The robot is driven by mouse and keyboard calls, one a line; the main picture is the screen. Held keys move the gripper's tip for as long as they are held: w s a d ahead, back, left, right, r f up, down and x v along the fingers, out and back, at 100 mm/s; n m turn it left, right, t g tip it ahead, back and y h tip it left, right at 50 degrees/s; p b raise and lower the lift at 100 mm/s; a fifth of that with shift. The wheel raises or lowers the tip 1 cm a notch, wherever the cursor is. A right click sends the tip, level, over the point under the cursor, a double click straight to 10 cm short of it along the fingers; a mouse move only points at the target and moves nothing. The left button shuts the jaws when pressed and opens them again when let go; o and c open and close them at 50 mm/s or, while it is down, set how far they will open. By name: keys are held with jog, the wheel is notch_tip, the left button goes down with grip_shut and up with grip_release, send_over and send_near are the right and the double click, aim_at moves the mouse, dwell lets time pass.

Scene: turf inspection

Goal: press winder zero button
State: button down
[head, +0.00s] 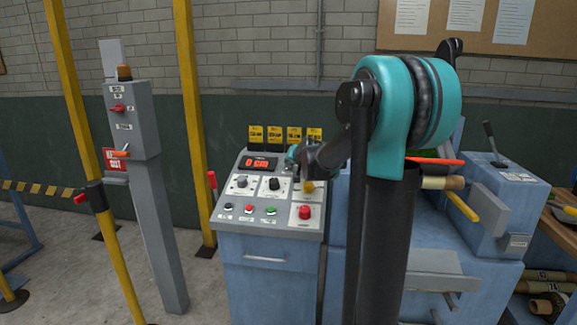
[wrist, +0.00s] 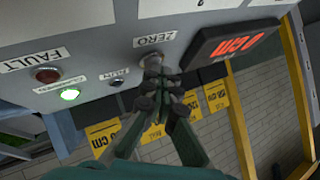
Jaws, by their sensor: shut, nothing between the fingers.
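The winder control panel (head: 250,222) is a sloped grey face with a red-lit display (head: 259,163) reading 0 cm. In the wrist view the display (wrist: 240,44) appears upside down. The ZERO label (wrist: 155,40) sits above a small round grey zero button (wrist: 153,61), partly covered by my fingertips. My gripper (wrist: 154,80) is shut and empty, its tips right at the button; I cannot tell whether they touch it. In the head view my gripper (head: 294,155) is at the panel's upper right, beside the display, and the zero button is hidden.
The panel also has a red emergency-style button (head: 305,212), knobs and small buttons. Yellow tags (head: 274,135) stand behind the panel. A yellow post (head: 194,120) rises at left.

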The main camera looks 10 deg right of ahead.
jog(key=shift+r, duration=0.1)
jog(key=shift+s+a+r, duration=0.1)
jog(key=shift+s+r, duration=0.2)
jog(key=shift+r, duration=0.45)
jog(key=r, duration=0.1)
jog(key=s+r, duration=0.1)
jog(key=r, duration=0.2)
jog(key=shift+s+a+r, duration=0.25)
jog(key=shift+s+r, duration=0.05)
jog(key=shift+r, duration=0.05)
dwell(0.6)
